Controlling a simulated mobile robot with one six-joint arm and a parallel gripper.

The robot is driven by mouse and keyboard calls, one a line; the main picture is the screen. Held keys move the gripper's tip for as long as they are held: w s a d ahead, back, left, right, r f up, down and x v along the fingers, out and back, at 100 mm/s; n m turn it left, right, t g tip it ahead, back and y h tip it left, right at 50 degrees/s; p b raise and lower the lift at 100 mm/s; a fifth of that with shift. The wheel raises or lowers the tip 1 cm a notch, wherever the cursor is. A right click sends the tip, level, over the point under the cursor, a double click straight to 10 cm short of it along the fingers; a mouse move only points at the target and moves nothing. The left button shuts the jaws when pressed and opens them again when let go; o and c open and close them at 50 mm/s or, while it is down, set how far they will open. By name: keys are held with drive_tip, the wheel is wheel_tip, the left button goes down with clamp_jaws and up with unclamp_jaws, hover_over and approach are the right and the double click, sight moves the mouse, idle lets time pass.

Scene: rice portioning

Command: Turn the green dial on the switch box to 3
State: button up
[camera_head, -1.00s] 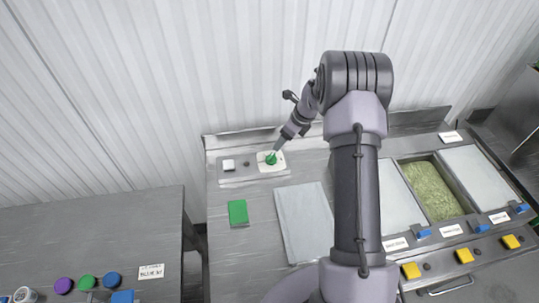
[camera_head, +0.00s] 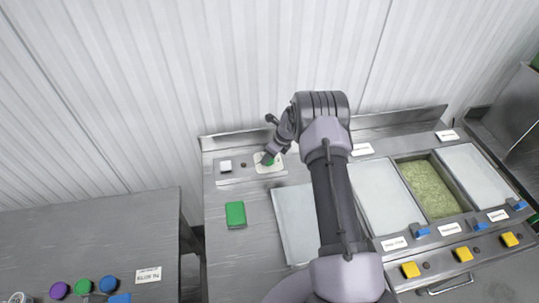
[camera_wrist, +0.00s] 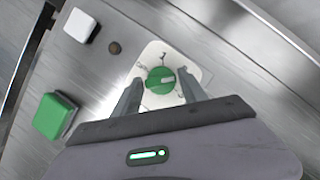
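The green dial (camera_wrist: 160,80) sits on a white plate (camera_wrist: 150,57) of the switch box and lies between my fingertips in the wrist view. It has a pale pointer mark toward its right side. A "1" shows above the dial; other marks on the plate are too small to read. In the head view the dial (camera_head: 268,161) is partly covered by my gripper (camera_head: 269,155). My gripper (camera_wrist: 160,82) is open, one finger on each side of the dial. I cannot tell whether the fingers touch it.
A white square button (camera_wrist: 80,25) and a small dark knob (camera_wrist: 114,47) are left of the dial. A green block (camera_head: 235,214) lies on the counter in front.

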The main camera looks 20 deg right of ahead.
drive_tip(key=c, duration=0.9)
drive_tip(key=shift+m, duration=0.3)
drive_tip(key=shift+a+m+h, duration=0.1)
drive_tip(key=shift+m+h, duration=0.3)
drive_tip(key=shift+m, duration=0.5)
drive_tip(key=shift+r+m+t+h+p, duration=0.25)
drive_tip(key=shift+m+t+h+p, duration=0.15)
drive_tip(key=shift+m+p, duration=0.75)
drive_tip(key=m+p, duration=0.2)
drive_tip(key=p, duration=0.1)
drive_tip(key=shift+r+h, duration=0.1)
drive_tip(key=shift+h, duration=0.3)
drive_tip(key=shift+a+m+p, duration=0.1)
drive_tip(key=shift+m+p, duration=0.35)
drive_tip(key=shift+p, duration=0.75)
drive_tip(key=shift+f+h, duration=0.3)
